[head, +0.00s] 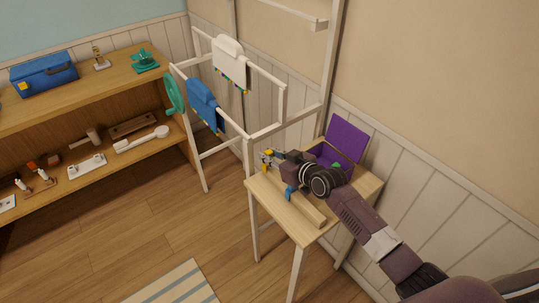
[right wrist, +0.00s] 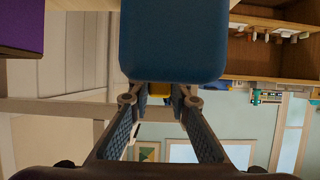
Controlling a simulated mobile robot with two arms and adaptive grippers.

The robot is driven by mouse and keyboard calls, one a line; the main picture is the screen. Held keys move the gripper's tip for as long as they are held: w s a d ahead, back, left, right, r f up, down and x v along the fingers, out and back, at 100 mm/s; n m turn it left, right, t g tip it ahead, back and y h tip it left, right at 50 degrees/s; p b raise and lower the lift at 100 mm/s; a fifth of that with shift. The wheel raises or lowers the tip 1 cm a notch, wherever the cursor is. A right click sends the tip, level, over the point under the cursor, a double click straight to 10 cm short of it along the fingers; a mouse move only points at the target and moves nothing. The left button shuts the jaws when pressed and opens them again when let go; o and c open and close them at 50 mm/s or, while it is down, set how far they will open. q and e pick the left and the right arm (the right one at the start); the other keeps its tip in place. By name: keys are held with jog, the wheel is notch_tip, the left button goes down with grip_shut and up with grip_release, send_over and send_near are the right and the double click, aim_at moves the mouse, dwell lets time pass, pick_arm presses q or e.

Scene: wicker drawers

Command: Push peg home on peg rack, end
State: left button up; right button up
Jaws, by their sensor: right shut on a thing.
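My right gripper (head: 272,160) is over the back left part of a small wooden table (head: 308,234). It is shut on a small yellow piece (head: 268,153). The yellow piece (right wrist: 160,90) also shows between the fingers in the right wrist view, partly hidden. A light wooden bar (head: 307,211), which looks like the peg rack, lies along the table. A blue piece (head: 290,192) sits at the bar under my gripper; a large blue face (right wrist: 175,40) covers the upper middle of the right wrist view. How deep any peg sits is hidden. My left gripper is not in view.
An open purple-lined box (head: 346,138) stands behind my right gripper. A white rack (head: 265,130) with hanging cloths stands to its left. A wooden shelf unit (head: 85,92) with several tools is at the far left. The floor (head: 150,222) between is mostly clear.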

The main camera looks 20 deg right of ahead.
jog(key=shift+f+b, duration=0.85)
jog(key=shift+f, duration=0.25)
jog(key=o, duration=1)
jog(key=shift+r, duration=0.1)
jog(key=v, duration=1.2)
